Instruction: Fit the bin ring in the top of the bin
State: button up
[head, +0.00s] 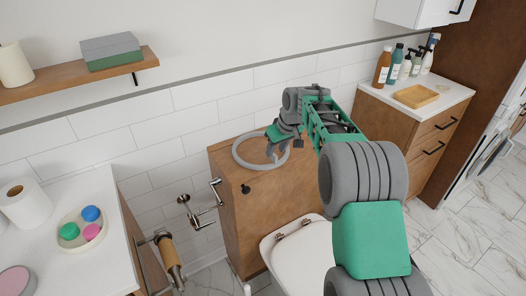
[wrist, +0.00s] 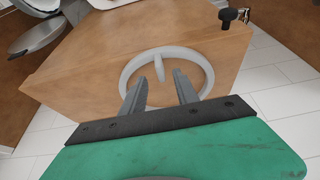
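A pale grey ring (head: 237,155) lies flat on top of the wooden boxed-in unit behind the toilet. It also shows in the wrist view (wrist: 207,76), with a short pale piece (wrist: 160,68) reaching inward from its far side. My gripper (head: 276,150) is over the ring in the head view. I cannot make out a bin in either view.
The toilet lid (head: 300,250) is in front. A counter with a round tray (head: 66,243) is at left; a cabinet with bottles and a wooden tray (head: 415,96) is at right. The wall is behind.

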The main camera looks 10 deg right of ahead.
aim_at(274, 154)
jog(key=x, duration=0.3)
jog(key=shift+w+f, duration=0.1)
jog(key=shift+f, duration=0.3)
grip_shut()
